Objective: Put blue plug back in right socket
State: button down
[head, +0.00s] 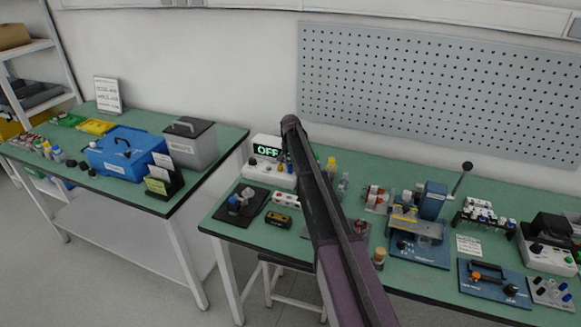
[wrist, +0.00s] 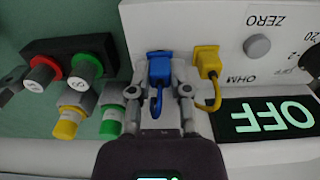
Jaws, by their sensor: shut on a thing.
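In the wrist view, the blue plug (wrist: 159,71) is between the fingers of my gripper (wrist: 159,78), which is shut on it. Its blue cable loops back toward my wrist. The plug is at the face of the white ohm meter (wrist: 225,25); the socket behind it is hidden, so I cannot tell how deep it sits. A yellow plug (wrist: 207,66) with a yellow cable is at the meter face just to the right. In the head view, the meter (head: 262,172) shows OFF, and my arm hides most of my gripper and the blue plug.
In the wrist view, a black block (wrist: 68,47) with red-ringed and green-ringed knobs stands left of my gripper. Yellow-capped and green-capped parts (wrist: 68,128) lie close by.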

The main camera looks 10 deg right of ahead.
jog(key=shift+f, duration=0.3)
jog(key=c, duration=0.5)
grip_release()
jog(key=shift+r, duration=0.1)
notch_tip(320, 180, up, 6)
jog(key=p, duration=0.6)
jog(key=shift+r, duration=0.25)
jog(key=s, duration=3)
jog(key=shift+d, duration=0.35)
